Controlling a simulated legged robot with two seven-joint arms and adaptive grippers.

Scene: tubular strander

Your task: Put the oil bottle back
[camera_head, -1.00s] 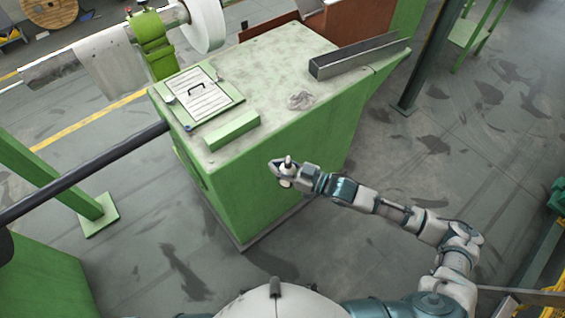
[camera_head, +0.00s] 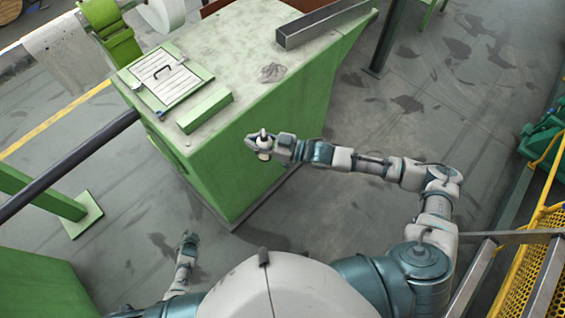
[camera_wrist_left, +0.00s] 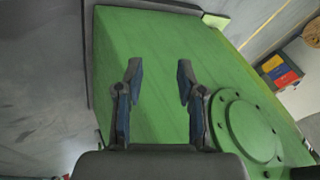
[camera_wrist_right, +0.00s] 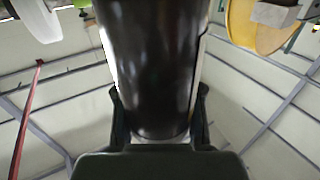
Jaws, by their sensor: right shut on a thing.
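My right gripper (camera_head: 258,144) is shut on the oil bottle (camera_head: 264,154), a small pale shape with a dark top in the head view. In the right wrist view the bottle fills the middle as a large, dark, glossy cylinder (camera_wrist_right: 152,60) between the fingers (camera_wrist_right: 158,108). The hand is in front of the green cabinet's near side, below its top; whether it touches the cabinet cannot be told. My left gripper (camera_head: 189,240) is low at the bottom left. In the left wrist view it is open and empty (camera_wrist_left: 160,78), facing a green surface.
The green cabinet (camera_head: 235,140) carries a vented lid (camera_head: 165,77), a green block (camera_head: 205,111), a grey crumpled cloth (camera_head: 272,72) and a metal channel (camera_head: 322,22). A dark bar (camera_head: 70,165) runs in from the left. A yellow mesh structure (camera_head: 545,225) with rails stands at right.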

